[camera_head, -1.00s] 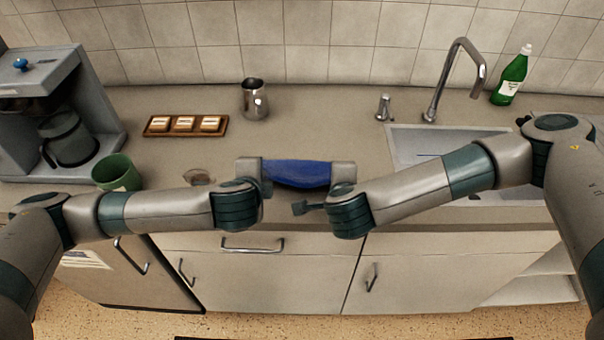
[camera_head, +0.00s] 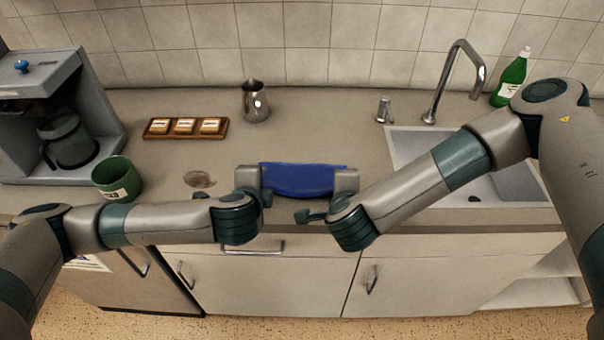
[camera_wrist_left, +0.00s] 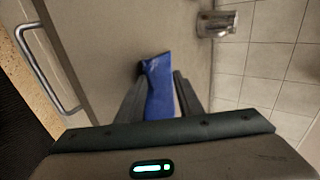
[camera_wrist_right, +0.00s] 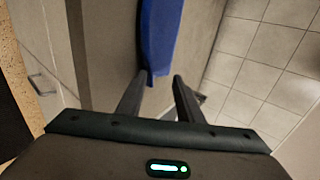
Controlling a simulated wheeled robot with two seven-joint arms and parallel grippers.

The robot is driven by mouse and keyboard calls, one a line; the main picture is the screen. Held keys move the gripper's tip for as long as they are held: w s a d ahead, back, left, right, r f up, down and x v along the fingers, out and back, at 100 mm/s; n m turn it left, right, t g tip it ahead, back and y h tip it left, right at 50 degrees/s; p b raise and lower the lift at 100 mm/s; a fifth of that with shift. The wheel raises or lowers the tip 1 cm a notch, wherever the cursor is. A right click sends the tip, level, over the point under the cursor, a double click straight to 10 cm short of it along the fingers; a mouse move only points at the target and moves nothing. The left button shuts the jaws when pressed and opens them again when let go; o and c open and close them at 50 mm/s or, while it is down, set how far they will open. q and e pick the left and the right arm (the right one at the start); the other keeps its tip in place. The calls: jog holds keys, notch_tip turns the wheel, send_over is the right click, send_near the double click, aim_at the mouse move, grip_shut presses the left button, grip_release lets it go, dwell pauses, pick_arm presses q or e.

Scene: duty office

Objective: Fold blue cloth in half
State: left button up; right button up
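The blue cloth (camera_head: 303,181) lies crosswise between my two grippers near the counter's front edge. Its lower edge sags in a shallow curve. I cannot tell whether it rests on the counter or is slightly raised. My left gripper (camera_head: 257,180) is at its left end; in the left wrist view the cloth (camera_wrist_left: 159,90) passes between the two spread fingers. My right gripper (camera_head: 345,180) is at its right end; in the right wrist view a cloth corner (camera_wrist_right: 155,55) reaches the tips of the spread fingers, with a gap beside it.
A steel pitcher (camera_head: 255,101) and a wooden tray (camera_head: 150,133) with small blocks stand behind. A green mug (camera_head: 117,179) and coffee maker (camera_head: 100,125) are left. The sink (camera_head: 515,184), faucet (camera_head: 452,75) and green bottle (camera_head: 513,78) are right.

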dwell(0.4)
